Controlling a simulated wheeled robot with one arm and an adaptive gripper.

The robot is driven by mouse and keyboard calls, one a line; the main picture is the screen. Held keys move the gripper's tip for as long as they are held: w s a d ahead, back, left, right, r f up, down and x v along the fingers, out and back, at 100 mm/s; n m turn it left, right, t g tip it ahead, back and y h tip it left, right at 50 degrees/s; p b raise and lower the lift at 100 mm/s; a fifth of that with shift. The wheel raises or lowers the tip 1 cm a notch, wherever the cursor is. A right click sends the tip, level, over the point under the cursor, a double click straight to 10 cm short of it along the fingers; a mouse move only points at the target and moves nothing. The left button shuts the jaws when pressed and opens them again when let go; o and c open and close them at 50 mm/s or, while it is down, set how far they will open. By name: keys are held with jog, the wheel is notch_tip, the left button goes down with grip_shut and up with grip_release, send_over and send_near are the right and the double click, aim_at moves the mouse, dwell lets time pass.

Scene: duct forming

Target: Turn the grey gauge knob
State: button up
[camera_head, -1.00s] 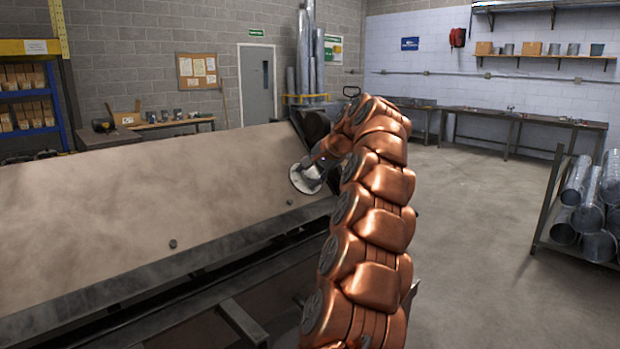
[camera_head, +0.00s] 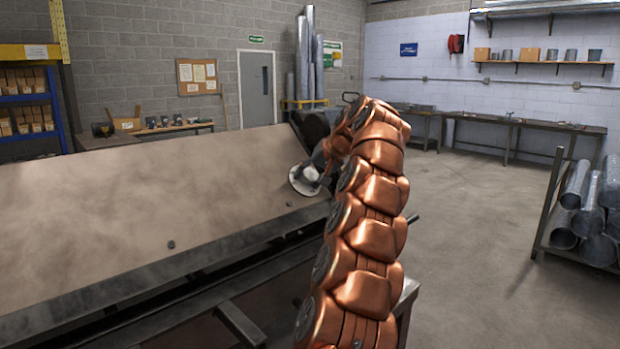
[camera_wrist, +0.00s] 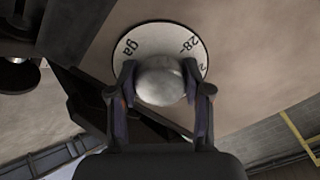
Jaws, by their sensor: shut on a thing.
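The grey gauge knob (camera_wrist: 160,80) is a rounded metal knob in the middle of the wrist view. It sits on a white round dial (camera_wrist: 128,36) with black markings, among them "ga" and "28". My gripper (camera_wrist: 160,92) has one finger on each side of the knob and is shut on it. In the head view the white dial (camera_head: 302,182) shows at the right end of the tan sloped panel (camera_head: 130,200), with my gripper (camera_head: 318,172) at it. The knob itself is hidden there by my gripper.
Small dark knobs stand on the panel's lower edge, one at the front (camera_head: 171,244). A rack of metal ducts (camera_head: 575,215) stands at the right. Workbenches (camera_head: 510,122) line the back wall. The concrete floor (camera_head: 475,215) between is clear.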

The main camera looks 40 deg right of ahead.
dwell(0.4)
jog(key=o, duration=1.2)
jog(key=shift+c, duration=0.2)
jog(key=v, duration=1.2)
